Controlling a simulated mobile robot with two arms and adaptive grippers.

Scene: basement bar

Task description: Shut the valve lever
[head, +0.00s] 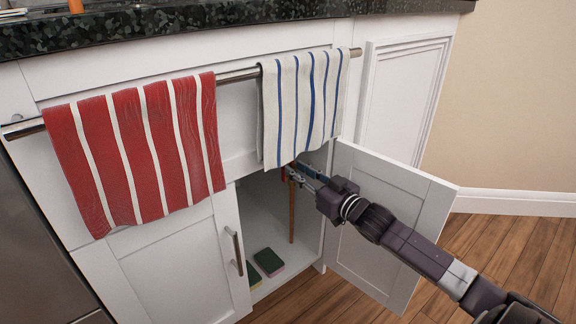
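A thin copper-coloured pipe (291,212) stands upright inside the open cabinet under the counter. My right gripper (294,174) reaches in from the lower right, with its fingertips at the upper part of this pipe, just under the striped towel. A short dark-blue bar (310,169) shows beside the fingers. I cannot tell whether it is the valve lever or part of the gripper. The valve itself is not clearly visible behind the towel and the gripper. The gap between the fingers is too small to judge. My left gripper is out of view.
The right cabinet door (390,215) stands open beside my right arm; the left door (170,270) is shut. A red-striped towel (135,150) and a blue-striped towel (302,105) hang from a metal rail (240,75). Sponges (269,262) lie on the cabinet floor.

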